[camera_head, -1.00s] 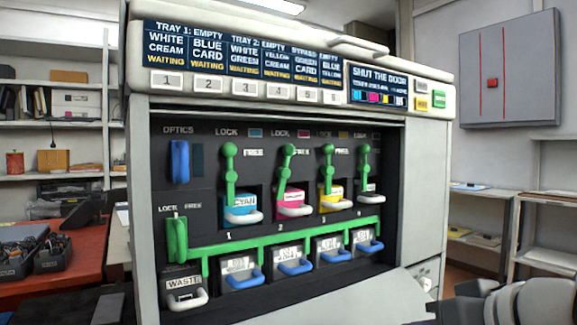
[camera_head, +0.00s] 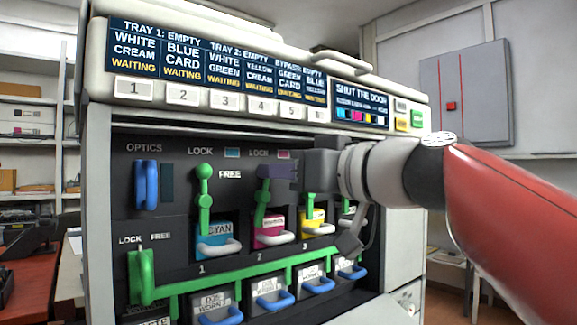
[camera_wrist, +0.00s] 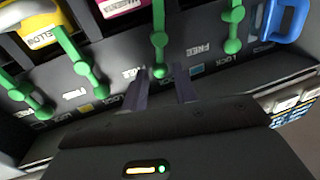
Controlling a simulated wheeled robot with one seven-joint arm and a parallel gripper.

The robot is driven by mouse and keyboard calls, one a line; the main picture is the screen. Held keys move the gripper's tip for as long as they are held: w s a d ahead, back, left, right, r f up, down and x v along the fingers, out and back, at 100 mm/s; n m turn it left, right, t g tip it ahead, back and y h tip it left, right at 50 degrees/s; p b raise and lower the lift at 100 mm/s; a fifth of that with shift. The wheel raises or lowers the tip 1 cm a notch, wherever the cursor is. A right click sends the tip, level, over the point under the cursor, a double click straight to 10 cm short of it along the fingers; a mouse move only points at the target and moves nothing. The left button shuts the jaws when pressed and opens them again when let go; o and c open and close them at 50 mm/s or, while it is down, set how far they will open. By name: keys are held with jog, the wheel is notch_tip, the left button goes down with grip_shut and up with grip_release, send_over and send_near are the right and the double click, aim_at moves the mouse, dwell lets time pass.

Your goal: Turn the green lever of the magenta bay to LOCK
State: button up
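The green lever of the magenta bay (camera_head: 262,196) stands roughly upright above the magenta cartridge (camera_head: 268,232). Its top is hidden behind my gripper (camera_head: 277,173) in the head view. In the wrist view, which is upside down, the lever (camera_wrist: 158,38) points down and its round knob lies between my two finger tips. My gripper (camera_wrist: 161,78) is open, with a finger on either side of the knob and a visible gap to each. How deep the fingers reach around it is hard to tell.
The cyan bay's green lever (camera_head: 204,187) stands to the left, and the yellow bay's lever (camera_wrist: 83,68) is close by on the other side. A blue optics handle (camera_head: 147,184) is further left. A long green bar (camera_head: 230,275) runs below the cartridges.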

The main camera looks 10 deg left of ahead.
jog(key=shift+w+a, duration=0.15)
jog(key=shift+a, duration=0.2)
grip_shut()
jog(key=n+b, duration=0.2)
jog(key=shift+s+a+r+n+h, duration=0.1)
jog(key=shift+s+a+n+h, duration=0.2)
jog(key=shift+s+n+h, duration=0.1)
grip_release()
